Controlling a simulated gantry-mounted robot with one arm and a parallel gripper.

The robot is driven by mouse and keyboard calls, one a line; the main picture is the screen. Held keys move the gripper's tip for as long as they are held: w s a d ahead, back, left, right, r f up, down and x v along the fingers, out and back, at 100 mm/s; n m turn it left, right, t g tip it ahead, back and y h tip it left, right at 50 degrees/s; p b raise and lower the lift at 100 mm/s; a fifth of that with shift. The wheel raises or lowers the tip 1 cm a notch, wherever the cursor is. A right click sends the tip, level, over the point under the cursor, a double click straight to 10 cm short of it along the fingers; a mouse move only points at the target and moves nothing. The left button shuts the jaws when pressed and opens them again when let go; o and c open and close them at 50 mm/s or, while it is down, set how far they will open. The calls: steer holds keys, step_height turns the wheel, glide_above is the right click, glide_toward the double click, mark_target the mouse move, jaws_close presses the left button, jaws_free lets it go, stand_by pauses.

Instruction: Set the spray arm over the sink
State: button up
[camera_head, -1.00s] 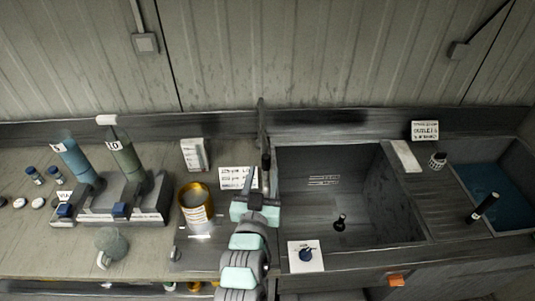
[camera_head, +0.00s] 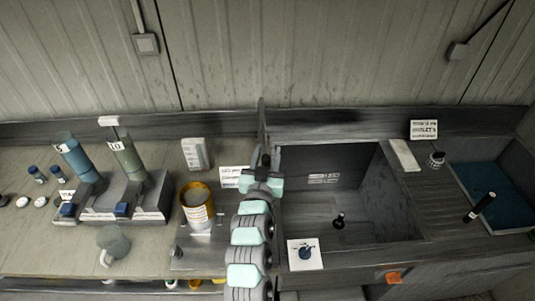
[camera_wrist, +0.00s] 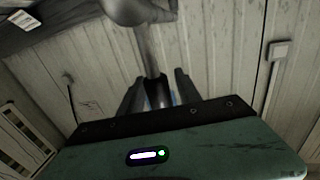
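The sink (camera_head: 385,215) is a dark rectangular basin right of centre in the head view. The spray arm (camera_head: 262,118) is a dark upright pipe at the sink's back left corner, left of the basin opening. In the wrist view a grey pipe that looks like the spray arm (camera_wrist: 150,50) runs down between the fingers. My gripper (camera_head: 262,168) is at the spray arm's lower part in the head view. In the wrist view its fingers (camera_wrist: 158,92) stand apart on both sides of the pipe, with a small gap showing on the right; contact is unclear.
A yellow-rimmed can (camera_head: 197,210) stands left of my arm. Bottles in a rack (camera_head: 140,205) and a mug (camera_head: 112,243) are further left. A blue basin (camera_head: 500,185) is at the far right.

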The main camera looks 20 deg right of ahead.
jaws_close()
stand_by(1.2)
